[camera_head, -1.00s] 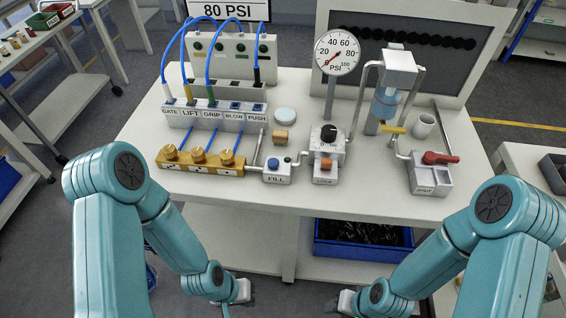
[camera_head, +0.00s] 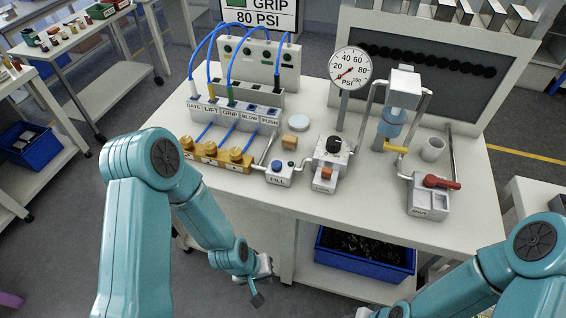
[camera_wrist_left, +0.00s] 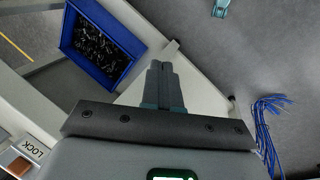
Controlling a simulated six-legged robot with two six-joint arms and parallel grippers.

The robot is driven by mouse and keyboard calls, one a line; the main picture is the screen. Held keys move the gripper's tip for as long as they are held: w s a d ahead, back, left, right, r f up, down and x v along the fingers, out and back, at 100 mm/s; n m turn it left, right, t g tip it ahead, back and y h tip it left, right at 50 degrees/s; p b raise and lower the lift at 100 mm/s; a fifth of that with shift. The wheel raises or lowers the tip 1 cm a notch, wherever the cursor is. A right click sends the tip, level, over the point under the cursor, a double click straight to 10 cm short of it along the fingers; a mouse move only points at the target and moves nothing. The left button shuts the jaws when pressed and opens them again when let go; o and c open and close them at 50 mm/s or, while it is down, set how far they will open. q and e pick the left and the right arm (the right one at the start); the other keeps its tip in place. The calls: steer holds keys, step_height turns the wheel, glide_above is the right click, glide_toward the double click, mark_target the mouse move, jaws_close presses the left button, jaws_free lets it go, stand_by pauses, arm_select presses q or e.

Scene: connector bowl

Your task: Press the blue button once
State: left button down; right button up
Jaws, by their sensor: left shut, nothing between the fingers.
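The blue button (camera_head: 277,165) sits on top of the small white block labelled FILL (camera_head: 280,174), near the front edge of the bench. My left gripper (camera_head: 257,295) is below and in front of that edge, well apart from the button. In the left wrist view its two grey fingers (camera_wrist_left: 162,78) are together with nothing between them. The blue button does not show in the wrist view. Only a small part of my right gripper (camera_head: 367,312) shows at the bottom edge, so its fingers are hidden.
An orange button on the LOCK block (camera_head: 325,178) stands right of FILL, and brass knobs (camera_head: 210,150) stand left. The gauge (camera_head: 350,67) has its needle low. A blue bin (camera_head: 365,284) is under the bench. Space in front of the bench is open.

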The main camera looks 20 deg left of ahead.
arm_select(q)
steer(key=w+a+r+n+t, duration=0.2)
steer(key=w+r+n, duration=0.2)
steer(key=w, duration=0.5)
step_height(320, 180, up, 21)
steer(key=n+t+p, duration=0.1)
steer(key=n+t, duration=0.4)
steer(key=n, duration=0.8)
glide_above(275, 166)
steer(key=shift+h, duration=0.3)
step_height(275, 166, down, 9)
steer(key=b, duration=0.8)
steer(key=shift+r+b, duration=0.1)
steer(key=shift+b, duration=0.25)
steer(key=shift+f+b, duration=0.35)
steer(key=shift+f, duration=0.1)
